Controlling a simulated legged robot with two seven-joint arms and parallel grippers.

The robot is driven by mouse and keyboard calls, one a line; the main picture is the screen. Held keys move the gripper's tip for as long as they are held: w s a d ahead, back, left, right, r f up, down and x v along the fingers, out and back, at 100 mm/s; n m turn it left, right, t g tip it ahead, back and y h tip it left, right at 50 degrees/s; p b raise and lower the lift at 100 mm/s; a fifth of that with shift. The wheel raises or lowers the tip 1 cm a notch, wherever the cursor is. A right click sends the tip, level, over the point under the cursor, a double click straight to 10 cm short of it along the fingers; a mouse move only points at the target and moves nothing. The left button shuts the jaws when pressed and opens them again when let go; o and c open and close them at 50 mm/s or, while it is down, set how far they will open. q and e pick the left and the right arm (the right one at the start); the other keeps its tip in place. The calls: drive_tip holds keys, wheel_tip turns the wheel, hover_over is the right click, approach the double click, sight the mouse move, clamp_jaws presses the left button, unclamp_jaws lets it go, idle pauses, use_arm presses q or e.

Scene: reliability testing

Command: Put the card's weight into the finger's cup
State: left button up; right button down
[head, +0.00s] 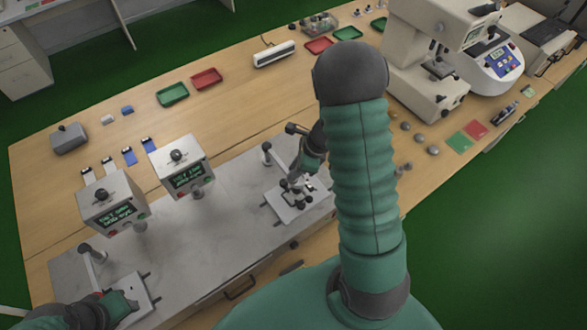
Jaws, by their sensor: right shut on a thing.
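My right gripper (297,182) is low over a white plate (288,212) on the right part of the grey bench slab. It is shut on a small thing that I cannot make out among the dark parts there. Several round grey weights (433,150) lie right of my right arm, near a green card (459,142) and a red card (475,129). I cannot make out which part is the finger's cup. My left gripper (128,303) is at the bottom left, over another white plate (136,294); its fingers are too small to read.
Green (173,94) and red (207,78) trays lie behind. A microscope-like machine (425,60) stands at the back right. My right arm hides part of the table.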

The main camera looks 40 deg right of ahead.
drive_tip(key=shift+s+d+f, duration=0.1)
drive_tip(key=shift+d+f, duration=0.05)
drive_tip(key=shift+d, duration=0.5)
drive_tip(key=shift+d+f, duration=0.25)
drive_tip(key=shift+d, duration=0.05)
drive_tip(key=shift+a+f+b, duration=0.25)
drive_tip(key=shift+b, duration=0.2)
drive_tip(key=shift+w+a+f, duration=0.15)
drive_tip(key=shift+w+f, duration=0.1)
drive_tip(key=shift+d, duration=0.45)
drive_tip(key=shift+d+f+b, duration=0.2)
drive_tip(key=shift+b, duration=0.1)
drive_tip(key=shift+d+f+b, duration=0.2)
drive_tip(key=shift+f+b, duration=0.15)
drive_tip(key=shift+f, duration=0.15)
use_arm(q)
drive_tip(key=shift+s+d+f, duration=0.1)
drive_tip(key=shift+d+f, duration=0.05)
drive_tip(key=shift+f, duration=0.4)
drive_tip(key=shift+d+f, duration=0.1)
drive_tip(key=shift+f, duration=0.45)
use_arm(e)
drive_tip(key=shift+a, duration=0.3)
